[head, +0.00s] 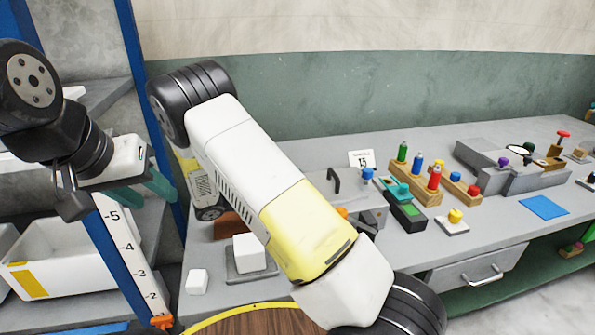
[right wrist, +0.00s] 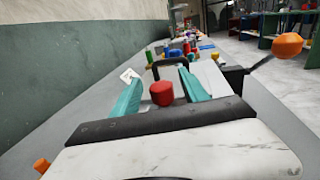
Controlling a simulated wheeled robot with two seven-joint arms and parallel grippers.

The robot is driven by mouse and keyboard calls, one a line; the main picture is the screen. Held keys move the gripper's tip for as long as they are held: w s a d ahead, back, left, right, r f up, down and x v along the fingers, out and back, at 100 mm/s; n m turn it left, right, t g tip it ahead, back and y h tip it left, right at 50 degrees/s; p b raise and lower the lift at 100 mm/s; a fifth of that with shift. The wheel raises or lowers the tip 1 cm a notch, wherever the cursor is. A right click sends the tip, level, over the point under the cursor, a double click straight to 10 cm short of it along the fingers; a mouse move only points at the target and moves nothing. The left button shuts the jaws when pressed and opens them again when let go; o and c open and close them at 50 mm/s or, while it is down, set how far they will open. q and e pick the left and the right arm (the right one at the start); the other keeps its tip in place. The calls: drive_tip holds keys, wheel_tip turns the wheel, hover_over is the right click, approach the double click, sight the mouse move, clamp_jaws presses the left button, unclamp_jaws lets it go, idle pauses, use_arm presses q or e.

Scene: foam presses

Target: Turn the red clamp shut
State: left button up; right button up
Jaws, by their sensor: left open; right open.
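I cannot tell for certain which red part is the clamp. A red T-shaped handle (head: 563,134) stands upright on a wooden block at the far right of the bench. In the right wrist view a red cylinder (right wrist: 162,93) shows between the teal fingers; I cannot tell whether they touch it. My right gripper (right wrist: 161,92) is open, with its fingers apart; in the head view my own arm hides much of that area. My left gripper (head: 143,190) is open and empty at the left, in front of the shelf, far from the bench's red parts.
Colored bottles (head: 434,177) stand in a wooden rack. Beside them are a red knob (head: 473,190), a yellow button (head: 455,215) and a green-black box (head: 406,212). A blue mat (head: 543,207) lies right. An orange ball (right wrist: 288,45) on a dark lever is close right in the wrist view.

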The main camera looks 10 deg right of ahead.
drive_tip(key=shift+w+d, duration=0.1)
drive_tip(key=shift+d, duration=0.15)
clamp_jaws()
drive_tip(key=shift+n+t, duration=0.3)
drive_tip(key=shift+t, duration=0.2)
drive_tip(key=n+t+y, duration=0.2)
drive_tip(key=t, duration=0.1)
drive_tip(key=n+t+y, duration=0.2)
drive_tip(key=n+t, duration=0.1)
drive_tip(key=t, duration=0.1)
drive_tip(key=shift+n+t+y, duration=2.1)
drive_tip(key=shift+n+y, duration=0.2)
drive_tip(key=shift+y, duration=0.6)
unclamp_jaws()
